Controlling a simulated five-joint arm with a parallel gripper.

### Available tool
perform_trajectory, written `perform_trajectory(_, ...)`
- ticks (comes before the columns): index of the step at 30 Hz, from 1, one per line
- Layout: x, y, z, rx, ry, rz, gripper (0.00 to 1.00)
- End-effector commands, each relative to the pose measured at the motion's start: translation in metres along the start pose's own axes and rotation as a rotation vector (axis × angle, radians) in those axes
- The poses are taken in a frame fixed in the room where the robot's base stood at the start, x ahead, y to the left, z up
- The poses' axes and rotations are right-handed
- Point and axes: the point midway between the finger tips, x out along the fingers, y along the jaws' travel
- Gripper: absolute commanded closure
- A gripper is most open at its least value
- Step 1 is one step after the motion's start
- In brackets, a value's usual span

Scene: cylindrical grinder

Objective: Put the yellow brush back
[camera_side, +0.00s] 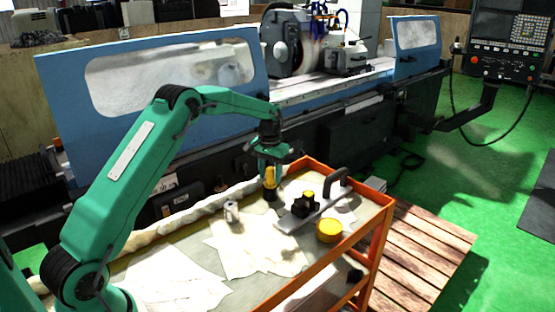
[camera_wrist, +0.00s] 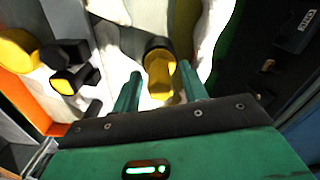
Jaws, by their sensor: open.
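The yellow brush (camera_side: 270,176) stands upright on the cart's top near its back edge, with a yellow upper part and a black lower end. My gripper (camera_side: 270,155) is directly above it, pointing down. In the wrist view the brush (camera_wrist: 159,82) lies between the two green fingers of my gripper (camera_wrist: 160,72), with a visible gap to each finger. The fingers are open and hold nothing. Whether the fingertips reach down beside the yellow part is hard to tell.
The orange-framed cart (camera_side: 372,228) also carries a yellow round tin (camera_side: 329,231), a black and yellow item (camera_side: 304,206), a flat tool with a black handle (camera_side: 337,182), and a small white can (camera_side: 231,212). White papers (camera_side: 250,250) cover the middle. The blue grinder (camera_side: 150,85) stands behind.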

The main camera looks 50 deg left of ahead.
Motion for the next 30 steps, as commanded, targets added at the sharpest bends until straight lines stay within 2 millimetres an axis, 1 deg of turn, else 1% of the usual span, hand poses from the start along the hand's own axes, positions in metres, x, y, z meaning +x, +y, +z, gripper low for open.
perform_trajectory(5, -0.019, 0.000, -0.001, 0.000, 0.003, 0.000, 0.57)
perform_trajectory(15, -0.074, 0.000, -0.001, 0.000, 0.004, 0.000, 0.57)
perform_trajectory(21, -0.103, 0.000, -0.001, 0.000, 0.002, 0.000, 0.57)
perform_trajectory(25, -0.116, 0.000, -0.001, 0.000, 0.001, 0.000, 0.57)
perform_trajectory(30, -0.122, 0.000, 0.000, 0.000, 0.000, 0.000, 0.57)
